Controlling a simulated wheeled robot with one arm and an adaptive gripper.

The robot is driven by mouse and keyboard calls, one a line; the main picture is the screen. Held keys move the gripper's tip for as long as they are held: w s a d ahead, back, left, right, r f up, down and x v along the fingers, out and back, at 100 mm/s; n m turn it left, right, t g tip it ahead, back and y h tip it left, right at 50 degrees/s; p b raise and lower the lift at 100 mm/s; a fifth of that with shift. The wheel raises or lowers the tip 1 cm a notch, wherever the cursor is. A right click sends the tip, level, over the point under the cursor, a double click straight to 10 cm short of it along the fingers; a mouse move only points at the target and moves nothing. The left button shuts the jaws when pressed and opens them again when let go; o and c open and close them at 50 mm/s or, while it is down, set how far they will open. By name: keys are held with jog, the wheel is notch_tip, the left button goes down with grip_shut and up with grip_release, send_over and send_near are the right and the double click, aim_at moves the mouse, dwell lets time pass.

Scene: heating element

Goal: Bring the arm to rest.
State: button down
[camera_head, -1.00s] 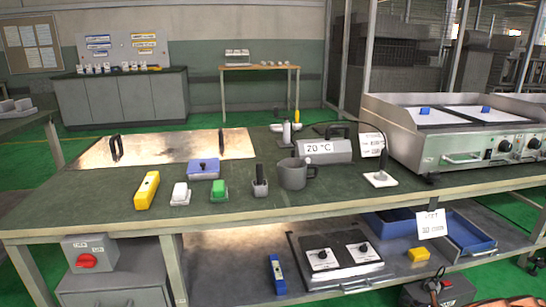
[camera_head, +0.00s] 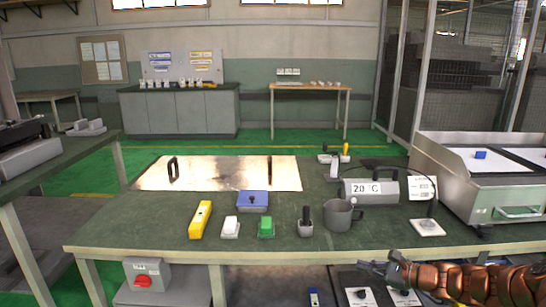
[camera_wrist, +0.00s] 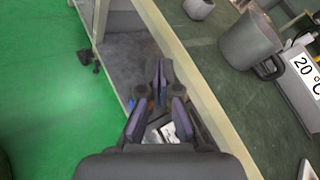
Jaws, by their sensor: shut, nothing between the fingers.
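My arm (camera_head: 470,281) reaches in from the right at the bottom of the head view, in front of the workbench's edge. My gripper (camera_head: 374,268) is at its left end, below the bench top and in front of the lower shelf. In the wrist view my gripper (camera_wrist: 159,72) shows with its fingers together and nothing between them. The bench's front edge (camera_wrist: 185,60) runs close on the right there, with green floor on the left. I cannot tell the exact gap between gripper and bench.
A grey mug (camera_head: 339,216), the 20 °C heater (camera_head: 370,191) and a steel griddle (camera_head: 480,190) stand on the bench. A yellow tool (camera_head: 200,219), a white block (camera_head: 230,228) and a green block (camera_head: 266,228) lie further left. A red-knob box (camera_head: 146,276) is below.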

jog(key=s+a+r+n+g+p, duration=0.9)
jog(key=s+a+r+n+p, duration=0.3)
jog(key=s+a+r, duration=0.8)
jog(key=s+d+r+n+g+h+p, duration=0.2)
jog(key=s+r+n+h+p, duration=0.4)
jog(key=s, duration=0.6)
jog(key=s+d+r+n+h+p, duration=0.1)
jog(key=s+d+r+h+p, duration=0.1)
jog(key=s+d+r+p, duration=0.1)
jog(key=s+d+r+n+h+p, duration=0.1)
jog(key=s+d+r+h+p, duration=0.1)
jog(key=s+d+r+p, duration=0.2)
jog(key=s+d, duration=0.2)
jog(key=s, duration=0.2)
jog(key=shift+s+d+h+p, duration=0.15)
jog(key=shift+s+h+p, duration=0.1)
jog(key=shift+h+p, duration=0.15)
